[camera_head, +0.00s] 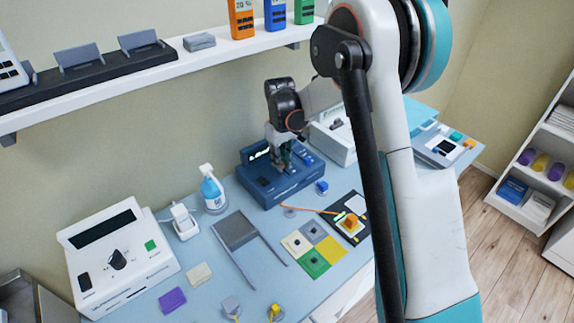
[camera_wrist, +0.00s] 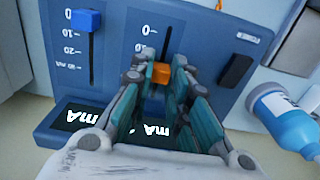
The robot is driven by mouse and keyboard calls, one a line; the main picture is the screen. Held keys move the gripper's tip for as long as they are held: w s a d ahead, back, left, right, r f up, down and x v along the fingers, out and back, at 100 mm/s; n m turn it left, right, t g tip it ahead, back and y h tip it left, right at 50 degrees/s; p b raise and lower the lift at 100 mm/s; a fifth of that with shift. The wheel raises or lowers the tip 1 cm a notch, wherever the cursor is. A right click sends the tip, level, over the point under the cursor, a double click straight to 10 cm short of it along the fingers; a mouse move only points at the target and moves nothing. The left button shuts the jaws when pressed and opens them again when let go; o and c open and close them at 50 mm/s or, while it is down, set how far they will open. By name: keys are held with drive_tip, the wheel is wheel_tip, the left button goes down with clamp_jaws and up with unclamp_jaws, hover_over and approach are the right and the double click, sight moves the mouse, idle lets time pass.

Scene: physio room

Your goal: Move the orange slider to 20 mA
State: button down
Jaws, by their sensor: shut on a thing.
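The dark blue stimulator unit (camera_head: 289,188) stands on the bench in the head view. In the wrist view its panel (camera_wrist: 210,35) has two slots with printed scales and lit "mA" displays. The orange slider (camera_wrist: 160,75) is between the fingers of my gripper (camera_wrist: 163,76), which is shut on it. It sits below the 0 mark in the picture; the nearer marks on its scale are partly hidden by my fingers, so its exact value cannot be read. The blue slider (camera_wrist: 88,20) on the other slot is by its 0 mark. In the head view my gripper (camera_head: 280,160) hides the orange slider.
A spray bottle (camera_head: 212,189) with a blue body stands left of the unit; it also shows in the wrist view (camera_wrist: 285,115). A black switch (camera_wrist: 235,70) is beside the orange slider's slot. Coloured pads (camera_head: 314,263) and a small blue block (camera_head: 322,187) lie in front.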

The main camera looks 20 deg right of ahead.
drive_tip(key=c, duration=1.5)
unclamp_jaws()
drive_tip(key=shift+r, duration=3.75)
